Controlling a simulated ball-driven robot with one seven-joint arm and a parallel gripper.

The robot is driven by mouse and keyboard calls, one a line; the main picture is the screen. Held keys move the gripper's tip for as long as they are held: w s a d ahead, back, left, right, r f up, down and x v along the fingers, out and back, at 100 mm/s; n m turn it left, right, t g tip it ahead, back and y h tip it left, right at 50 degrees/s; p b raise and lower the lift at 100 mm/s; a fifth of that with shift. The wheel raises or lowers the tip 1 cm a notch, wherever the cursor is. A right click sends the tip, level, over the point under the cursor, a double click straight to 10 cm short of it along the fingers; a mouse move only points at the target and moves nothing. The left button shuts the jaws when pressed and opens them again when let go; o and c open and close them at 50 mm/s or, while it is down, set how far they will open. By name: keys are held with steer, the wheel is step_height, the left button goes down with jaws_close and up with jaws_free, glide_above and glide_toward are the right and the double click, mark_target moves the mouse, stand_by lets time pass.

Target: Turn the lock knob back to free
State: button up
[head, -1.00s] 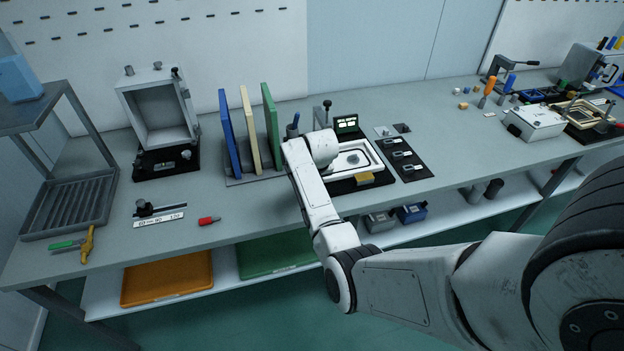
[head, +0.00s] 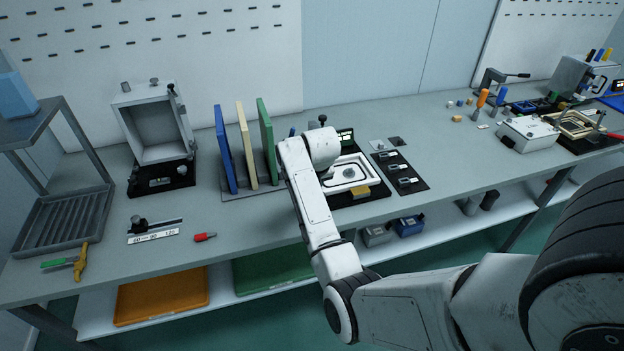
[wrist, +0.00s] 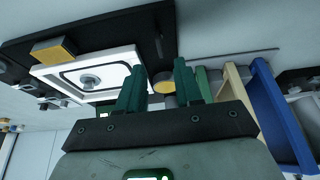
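A white-framed panel fixture (head: 368,181) on a black base stands at the middle of the bench. It also shows in the wrist view (wrist: 118,55), upper left. A dark-topped post (head: 322,120) rises at its back left, partly behind my wrist. In the wrist view, a round tan-faced knob (wrist: 163,82) shows in the gap between my gripper's green fingers (wrist: 159,75). The fingers are apart; I see no clear contact with the knob. I cannot tell the knob's turn position. My arm hides the gripper in the head view.
Blue, cream and green upright boards (head: 246,150) stand close left of my wrist. A black strip with small switches (head: 400,172) lies right of the fixture. A yellow block (head: 361,192) is at the fixture's front. The bench front at left holds a red marker (head: 205,237).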

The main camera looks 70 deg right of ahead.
steer(key=shift+v, duration=1.95)
steer(key=shift+a, duration=0.1)
steer(key=s+a+f+n+y, duration=0.1)
steer(key=s+a+f+n, duration=0.25)
steer(key=a, duration=0.65)
steer(key=s+a+f+n, duration=0.2)
steer(key=s+a+f, duration=0.15)
steer(key=a, duration=0.55)
steer(key=s+a+f+n+g+y, duration=0.2)
steer(key=s+a+n, duration=0.1)
steer(key=s+a, duration=0.7)
steer(key=a, duration=0.3)
steer(key=shift+s+a+b, duration=0.3)
steer(key=shift+a, duration=0.05)
steer(key=shift+f, duration=0.15)
